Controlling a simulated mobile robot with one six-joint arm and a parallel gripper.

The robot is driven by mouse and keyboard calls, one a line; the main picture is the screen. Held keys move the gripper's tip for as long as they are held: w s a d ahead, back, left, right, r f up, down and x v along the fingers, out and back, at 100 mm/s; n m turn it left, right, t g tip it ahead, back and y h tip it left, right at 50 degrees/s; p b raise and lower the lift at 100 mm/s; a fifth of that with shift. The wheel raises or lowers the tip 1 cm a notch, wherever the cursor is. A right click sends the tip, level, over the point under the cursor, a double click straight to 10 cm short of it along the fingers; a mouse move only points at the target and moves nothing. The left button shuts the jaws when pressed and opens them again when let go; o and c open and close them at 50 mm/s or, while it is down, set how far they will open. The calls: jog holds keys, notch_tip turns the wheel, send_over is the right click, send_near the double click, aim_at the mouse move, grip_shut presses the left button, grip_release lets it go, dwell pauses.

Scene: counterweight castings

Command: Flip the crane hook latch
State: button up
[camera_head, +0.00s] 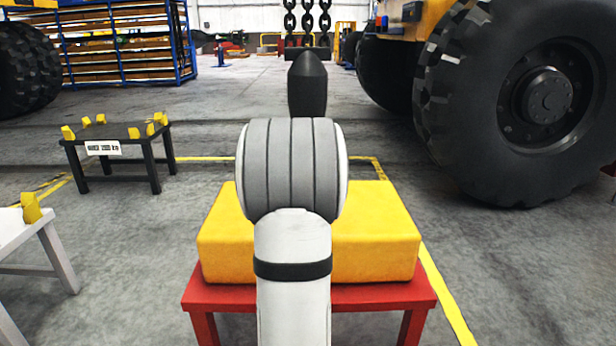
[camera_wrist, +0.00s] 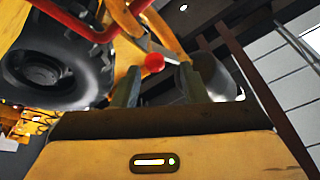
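My gripper (camera_wrist: 160,78) fills the lower wrist view. Its two greenish fingers stand apart with empty space between them. A red ball knob (camera_wrist: 154,62) on a short grey lever shows in that gap, close to the fingertips; I cannot tell whether it lies between them or beyond. Yellow curved metal (camera_wrist: 165,30) rises behind the knob. In the head view, heavy black chains (camera_head: 307,18) hang at top centre above a dark crossbar. A dark tapered shape and my arm stand in front, and I cannot make out the hook or gripper there.
A yellow block (camera_head: 375,235) lies on a red table (camera_head: 385,296) behind my arm. A large tyre (camera_head: 455,125) stands on the right. A dark table (camera_head: 125,134) with small yellow pieces and a white table (camera_head: 12,228) are on the left. Grey floor lies between them.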

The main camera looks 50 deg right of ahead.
jog(key=shift+a+f, duration=0.1)
jog(key=p+v, duration=0.1)
jog(key=v, duration=0.6)
jog(key=shift+s+a, duration=0.25)
jog(key=shift+f, duration=0.1)
